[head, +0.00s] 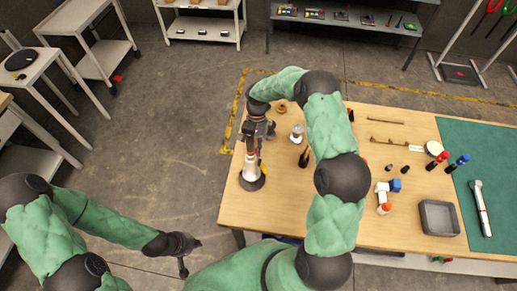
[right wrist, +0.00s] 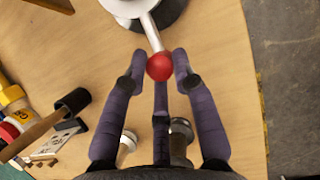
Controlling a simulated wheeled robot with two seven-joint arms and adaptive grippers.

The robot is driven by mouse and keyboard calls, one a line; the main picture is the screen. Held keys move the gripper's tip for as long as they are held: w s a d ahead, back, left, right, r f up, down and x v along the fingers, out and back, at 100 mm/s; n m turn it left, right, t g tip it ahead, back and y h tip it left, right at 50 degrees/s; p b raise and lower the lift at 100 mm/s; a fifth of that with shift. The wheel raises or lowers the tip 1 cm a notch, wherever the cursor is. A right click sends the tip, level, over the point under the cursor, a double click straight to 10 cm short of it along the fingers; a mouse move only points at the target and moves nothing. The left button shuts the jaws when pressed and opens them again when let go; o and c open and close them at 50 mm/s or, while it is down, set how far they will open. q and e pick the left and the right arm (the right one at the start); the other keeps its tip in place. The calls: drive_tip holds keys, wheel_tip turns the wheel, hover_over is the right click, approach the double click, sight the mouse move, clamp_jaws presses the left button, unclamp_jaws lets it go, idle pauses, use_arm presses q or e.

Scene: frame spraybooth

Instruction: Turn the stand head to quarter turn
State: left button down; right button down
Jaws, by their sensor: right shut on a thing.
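The stand (head: 249,175) is at the left end of the wooden table, with a dark round base and a pale upright. In the right wrist view, a pale rod (right wrist: 150,32) runs from the stand to a red ball knob (right wrist: 159,66). My right gripper (right wrist: 160,72) is shut on the red knob, its purple fingers around it. In the head view my right gripper (head: 258,130) is above the stand and hides much of its head; the head's angle is hard to tell. My left gripper (head: 190,257) is open and empty, off the table at lower left.
On the wooden table (head: 235,205), a white jar (head: 297,134) and a dark bottle (head: 304,157) are right of the stand. A grey tray (head: 438,219) and green mat (head: 490,150) are further right. Bare floor (head: 170,150) lies left of the table.

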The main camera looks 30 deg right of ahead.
drive_tip(key=shift+s+a+f+n+g, duration=0.15)
drive_tip(key=shift+a+n+g, duration=0.15)
drive_tip(key=shift+a, duration=0.05)
idle(0.4)
drive_tip(key=c, duration=1)
unclamp_jaws()
drive_tip(key=shift+c, duration=0.2)
drive_tip(key=shift+w+d+r, duration=0.1)
drive_tip(key=shift+w+r, duration=0.1)
drive_tip(key=shift+r, duration=0.1)
drive_tip(key=v, duration=1.1)
drive_tip(key=shift+r, duration=0.35)
drive_tip(key=shift+s, duration=0.15)
